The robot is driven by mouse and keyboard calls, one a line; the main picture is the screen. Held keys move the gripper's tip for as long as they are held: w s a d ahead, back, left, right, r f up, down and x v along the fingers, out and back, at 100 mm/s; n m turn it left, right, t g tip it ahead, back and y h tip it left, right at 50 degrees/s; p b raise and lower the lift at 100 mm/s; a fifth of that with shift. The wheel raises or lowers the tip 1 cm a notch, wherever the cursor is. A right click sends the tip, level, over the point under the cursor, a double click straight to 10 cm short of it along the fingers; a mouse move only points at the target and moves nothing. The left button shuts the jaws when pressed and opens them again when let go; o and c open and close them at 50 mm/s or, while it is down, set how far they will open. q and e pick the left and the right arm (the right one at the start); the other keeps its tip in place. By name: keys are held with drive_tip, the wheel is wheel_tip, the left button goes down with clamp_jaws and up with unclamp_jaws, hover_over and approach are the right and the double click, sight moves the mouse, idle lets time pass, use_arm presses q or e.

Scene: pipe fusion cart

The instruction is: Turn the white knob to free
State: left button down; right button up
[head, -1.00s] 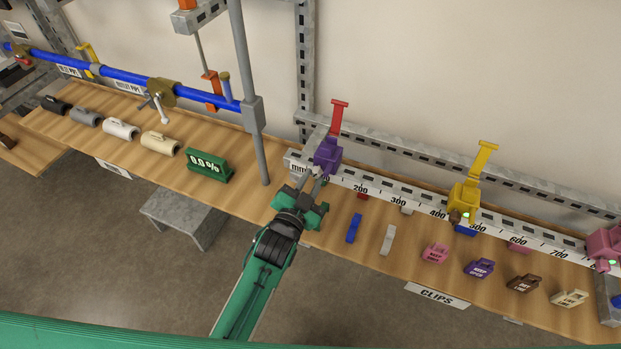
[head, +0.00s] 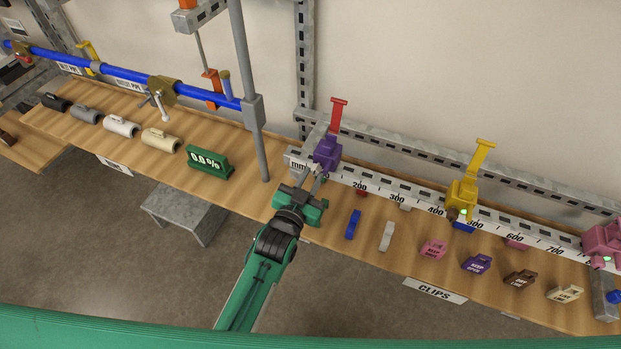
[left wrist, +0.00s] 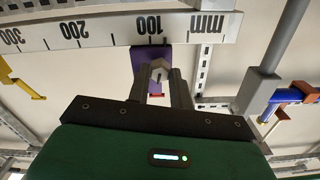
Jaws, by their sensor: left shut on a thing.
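A purple block (head: 326,153) with a red upright lever (head: 338,116) sits at the low end of the white millimetre ruler (head: 350,182). In the left wrist view a small white knob (left wrist: 159,68) shows in front of the purple block (left wrist: 143,60), between my fingertips. My left gripper (head: 315,180) reaches up to the block's front, and it also shows in the left wrist view (left wrist: 160,80). It is shut on the white knob. In the head view the fingers mostly hide the knob. My right gripper is in neither view.
A yellow clamp (head: 464,190) and a pink clamp (head: 603,240) stand further right along the ruler. Several clips lie on the wooden shelf (head: 380,260) below. A grey post (head: 250,110) and a green display (head: 208,163) stand left of my gripper.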

use_arm(q)
drive_tip(key=c, duration=1.2)
unclamp_jaws()
drive_tip(key=shift+c, duration=0.2)
drive_tip(key=shift+s, duration=0.1)
drive_tip(key=b+v, duration=0.3)
drive_tip(key=v, duration=1)
drive_tip(key=shift+s+a, duration=0.15)
drive_tip(key=shift+s, duration=0.15)
